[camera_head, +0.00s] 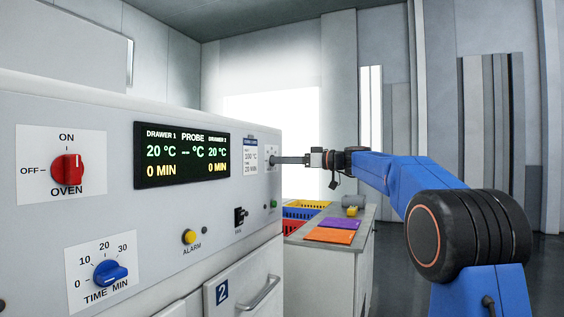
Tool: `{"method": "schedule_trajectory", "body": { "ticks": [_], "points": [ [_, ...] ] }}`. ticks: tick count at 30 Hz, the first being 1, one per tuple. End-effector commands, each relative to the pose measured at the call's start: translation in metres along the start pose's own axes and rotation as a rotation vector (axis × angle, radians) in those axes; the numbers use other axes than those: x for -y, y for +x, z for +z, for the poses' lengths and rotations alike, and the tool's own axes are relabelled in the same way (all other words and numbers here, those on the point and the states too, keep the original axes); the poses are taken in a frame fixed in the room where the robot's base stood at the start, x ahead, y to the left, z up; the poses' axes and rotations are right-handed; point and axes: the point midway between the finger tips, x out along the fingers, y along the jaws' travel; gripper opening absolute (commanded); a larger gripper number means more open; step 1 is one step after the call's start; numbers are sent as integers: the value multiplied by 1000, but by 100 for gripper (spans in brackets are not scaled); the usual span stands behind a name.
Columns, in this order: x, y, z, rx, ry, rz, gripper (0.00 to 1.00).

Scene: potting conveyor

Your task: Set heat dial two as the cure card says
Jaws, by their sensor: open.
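A small white dial plate (272,152) sits near the right end of the oven's front panel. My gripper (274,160) reaches it from the right, with its fingers at the plate. The knob there is hidden or too small to make out, so I cannot tell its setting or whether the fingers touch it. My gripper is open. The cure card (250,157) hangs just left of the plate; it seems to read 100 °C and 20 MIN in small print. The display (182,154) shows 20 °C and 0 MIN for both drawers.
The red OVEN knob (67,169), blue TIME dial (110,272) and yellow ALARM button (189,237) are on the panel. Drawer 2 (240,293) below has a protruding handle. A side counter (350,221) holds coloured crates and mats. Open floor lies at the right.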

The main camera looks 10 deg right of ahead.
Motion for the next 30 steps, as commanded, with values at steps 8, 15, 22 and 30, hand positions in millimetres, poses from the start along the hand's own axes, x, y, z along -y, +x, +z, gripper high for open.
{"method": "schedule_trajectory", "body": {
  "ticks": [8, 15, 22, 30],
  "points": [
    [0, 8, 0, 0, 0, -1, 52],
    [0, 8, 0, 0, -1, 0, 30],
    [0, 8, 0, 0, 1, 0, 10],
    [0, 8, 0, 0, 62, 0, 10]
  ]
}}
